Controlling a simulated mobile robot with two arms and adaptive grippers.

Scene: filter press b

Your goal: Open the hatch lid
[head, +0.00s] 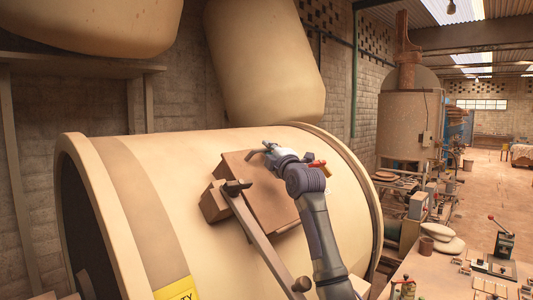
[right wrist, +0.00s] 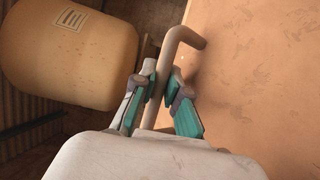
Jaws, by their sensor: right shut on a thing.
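The hatch lid (head: 262,190) is a brown, square, box-like panel on the upper side of a large cream drum (head: 165,190). In the head view it sits at a slant; how far it stands open I cannot tell. My right gripper (head: 268,149) is at the lid's upper edge. In the right wrist view its teal-padded fingers (right wrist: 163,78) are shut on a bent rod handle (right wrist: 185,36). The handle's bent end meets or overlaps the flat brown lid surface (right wrist: 265,70) at right. A flat bar (head: 262,240) lies in front of the lid. My left gripper is not in view.
A yellow label (head: 176,291) is on the drum front. A second cream vessel (head: 265,60) hangs close above and behind; it may be the vessel (right wrist: 68,50) in the wrist view. A cluttered bench (head: 450,270) stands at right, with open floor (head: 490,190) beyond.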

